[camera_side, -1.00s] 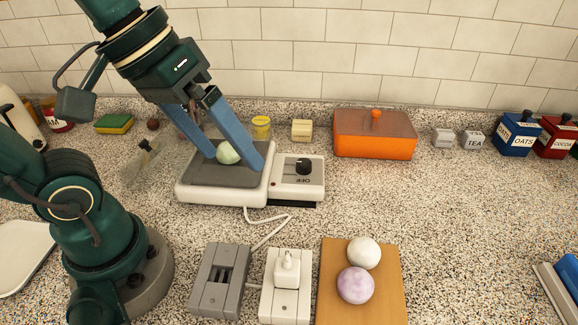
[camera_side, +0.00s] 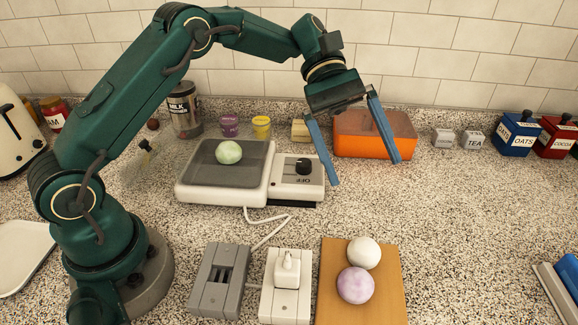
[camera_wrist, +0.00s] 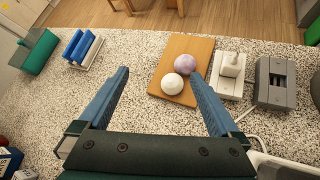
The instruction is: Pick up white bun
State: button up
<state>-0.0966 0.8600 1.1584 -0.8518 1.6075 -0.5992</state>
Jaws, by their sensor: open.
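The white bun (camera_side: 364,252) is a round ball on the wooden board (camera_side: 388,290) at the front of the counter. It touches or nearly touches a purple-marbled bun (camera_side: 356,285) on the same board. In the wrist view the white bun (camera_wrist: 172,84) shows between my fingers, farther off, with the purple one (camera_wrist: 185,64) just behind it. My gripper (camera_side: 367,172) is open and empty, with its blue fingers spread wide. It is in the air near the orange box, behind and above the board.
A pale green bun (camera_side: 228,152) sits on the hotplate (camera_side: 190,190), which has a dial unit to its right. A grey socket block (camera_side: 220,280) and a white block with a plug (camera_side: 286,290) stand left of the board. An orange box (camera_side: 350,140) is at the back.

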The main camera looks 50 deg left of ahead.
jog(key=n+g+h, duration=0.2)
send_near(358, 238)
jog(key=x, duration=0.4)
jog(key=shift+d+r, duration=0.15)
jog(key=shift+d, duration=0.25)
jog(key=shift+s+f, duration=0.1)
jog(key=shift+f, duration=0.25)
jog(key=shift+x, duration=2.55)
jog(key=shift+n, duration=0.3)
jog(key=c, duration=1.5)
